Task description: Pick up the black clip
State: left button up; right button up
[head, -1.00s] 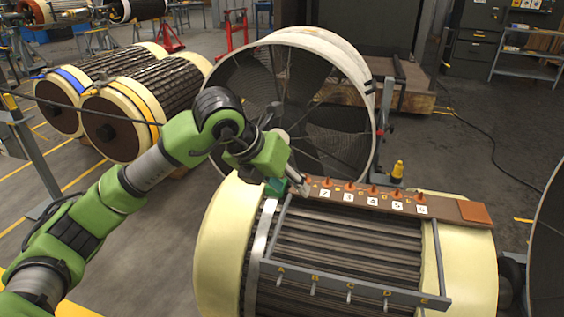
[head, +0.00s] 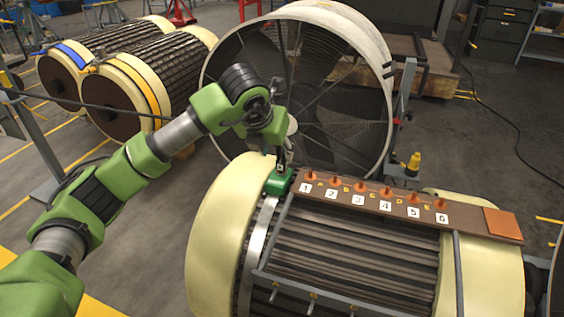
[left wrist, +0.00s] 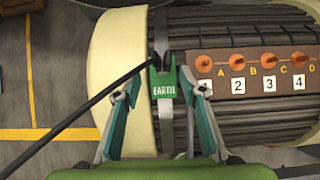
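The black clip (left wrist: 160,62) sits on top of a green block (left wrist: 163,86) marked EARTH in the left wrist view, at the end of a black cable (left wrist: 100,96). The green block (head: 279,182) stands at the left end of the brown board in the head view; the clip there is hard to make out. My left gripper (left wrist: 160,84) points down over the block. Its two fingers are apart, one on each side of the block, with nothing gripped between them. My right gripper is not in view.
The brown board (head: 470,220) with orange pegs and number cards lies on the cream rotor (head: 215,230). A grey frame (head: 459,275) crosses the rotor. A large round fan-like housing (head: 385,60) stands close behind. The cable stretches in from the left.

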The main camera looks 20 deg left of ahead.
aim_at(280, 154)
pick_arm(q)
jog(key=shift+w+f, duration=0.3)
jog(key=shift+f, duration=0.15)
jog(key=x, duration=0.3)
jog(key=shift+w+d+f+b, duration=0.2)
jog(key=shift+w+d+b, duration=0.05)
jog(key=shift+w+b, duration=0.15)
jog(key=shift+w+f, duration=0.25)
jog(key=shift+f, duration=0.1)
jog(key=shift+w+f, duration=0.1)
jog(key=shift+f, duration=0.05)
grip_shut()
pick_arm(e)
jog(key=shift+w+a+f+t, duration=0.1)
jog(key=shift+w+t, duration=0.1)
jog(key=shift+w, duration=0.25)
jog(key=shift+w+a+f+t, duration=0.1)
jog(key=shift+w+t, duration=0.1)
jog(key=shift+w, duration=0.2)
